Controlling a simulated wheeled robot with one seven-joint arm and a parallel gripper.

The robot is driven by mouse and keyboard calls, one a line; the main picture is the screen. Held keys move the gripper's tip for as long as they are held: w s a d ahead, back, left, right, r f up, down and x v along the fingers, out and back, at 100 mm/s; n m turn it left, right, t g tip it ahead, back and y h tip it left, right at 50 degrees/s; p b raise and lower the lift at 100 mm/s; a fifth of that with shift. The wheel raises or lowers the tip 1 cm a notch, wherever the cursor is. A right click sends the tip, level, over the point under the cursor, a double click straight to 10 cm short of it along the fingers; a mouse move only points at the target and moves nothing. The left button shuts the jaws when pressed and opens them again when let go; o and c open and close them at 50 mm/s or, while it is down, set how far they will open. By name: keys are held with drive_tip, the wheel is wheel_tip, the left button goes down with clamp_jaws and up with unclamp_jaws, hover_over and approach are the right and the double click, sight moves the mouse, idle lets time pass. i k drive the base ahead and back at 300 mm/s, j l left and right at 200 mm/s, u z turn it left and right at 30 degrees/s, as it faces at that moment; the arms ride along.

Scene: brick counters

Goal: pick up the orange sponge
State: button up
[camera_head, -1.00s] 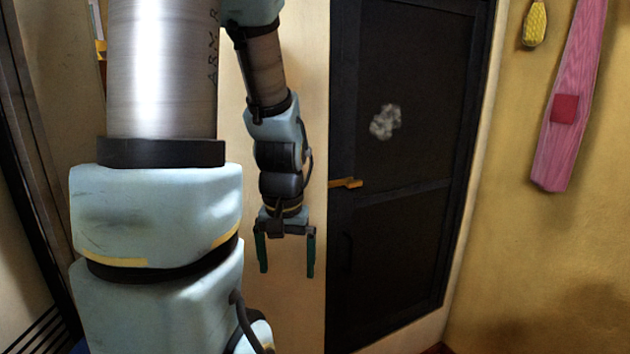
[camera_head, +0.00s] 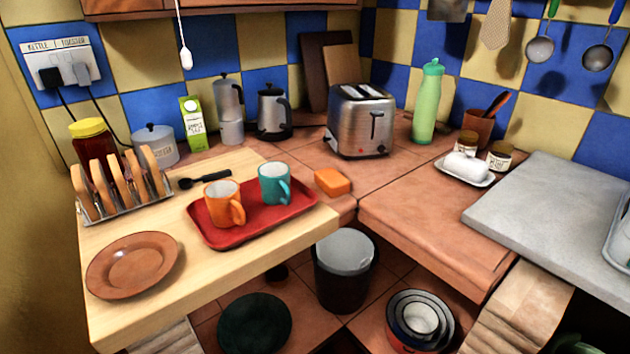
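The orange sponge (camera_head: 332,182) lies on the tiled brick counter (camera_head: 400,190), near its inner corner. It is a small block with rounded edges. It sits just right of the red tray (camera_head: 217,234), apart from it, and in front of the toaster (camera_head: 361,121). Nothing covers it. My gripper and arm are not in view now.
The red tray bears an orange mug (camera_head: 222,203) and a teal mug (camera_head: 273,184), the teal one close to the sponge. A toast rack (camera_head: 122,187) and brown plate (camera_head: 133,264) stand left. A bin (camera_head: 343,283) is on the floor below. Counter right of the sponge is clear.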

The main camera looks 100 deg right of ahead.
sight(333, 183)
drive_tip(key=k+z, duration=0.1)
drive_tip(key=z, duration=0.35)
drive_tip(key=k+z, duration=0.1)
drive_tip(key=z, duration=0.4)
drive_tip(key=k+l+z, duration=0.1)
drive_tip(key=z, duration=0.8)
drive_tip(key=k+l, duration=0.05)
drive_tip(key=l, duration=0.05)
